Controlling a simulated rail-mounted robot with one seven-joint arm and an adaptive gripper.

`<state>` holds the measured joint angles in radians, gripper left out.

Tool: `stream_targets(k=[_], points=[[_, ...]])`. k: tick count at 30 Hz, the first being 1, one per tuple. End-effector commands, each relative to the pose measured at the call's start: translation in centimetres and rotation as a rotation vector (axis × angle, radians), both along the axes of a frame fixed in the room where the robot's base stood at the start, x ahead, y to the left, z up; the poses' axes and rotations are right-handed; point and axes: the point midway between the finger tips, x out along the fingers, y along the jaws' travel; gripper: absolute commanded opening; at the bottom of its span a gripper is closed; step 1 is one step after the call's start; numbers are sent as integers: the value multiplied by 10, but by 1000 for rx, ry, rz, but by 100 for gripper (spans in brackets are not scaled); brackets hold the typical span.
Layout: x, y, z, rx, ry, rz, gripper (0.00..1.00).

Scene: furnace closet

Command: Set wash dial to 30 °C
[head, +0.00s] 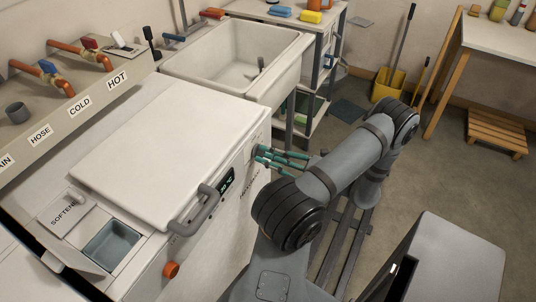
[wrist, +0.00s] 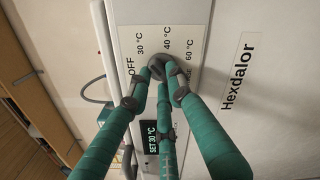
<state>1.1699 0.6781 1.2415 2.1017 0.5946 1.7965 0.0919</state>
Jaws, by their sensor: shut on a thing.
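The wash dial (wrist: 159,61) is a dark grey knob on the white front panel of the washer (head: 160,165). Labels OFF, 30 °C, 40 °C and 60 °C stand around it in the wrist view, with one more label partly covered by a finger. My gripper (wrist: 162,80) has teal fingers shut on the dial. The fingers cover much of the knob, and I cannot tell which label it points to. In the head view my gripper (head: 278,158) is at the washer's front panel. A small display (wrist: 151,137) reads SET 30 °C.
A grey handle (head: 196,210) and an orange knob (head: 171,269) stick out from the washer front. A white sink (head: 235,60) stands behind the washer.

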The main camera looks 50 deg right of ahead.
Motion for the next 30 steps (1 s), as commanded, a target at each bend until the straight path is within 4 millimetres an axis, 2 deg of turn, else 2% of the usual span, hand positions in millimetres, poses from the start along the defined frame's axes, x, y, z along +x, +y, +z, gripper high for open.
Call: stream_targets(k=[17, 18, 27, 30], points=[[0, 0, 0, 37, 5, -1, 0], [0, 0, 0, 37, 5, -1, 20], [0, 0, 0, 36, 5, -1, 38], [0, 0, 0, 36, 5, -1, 39]])
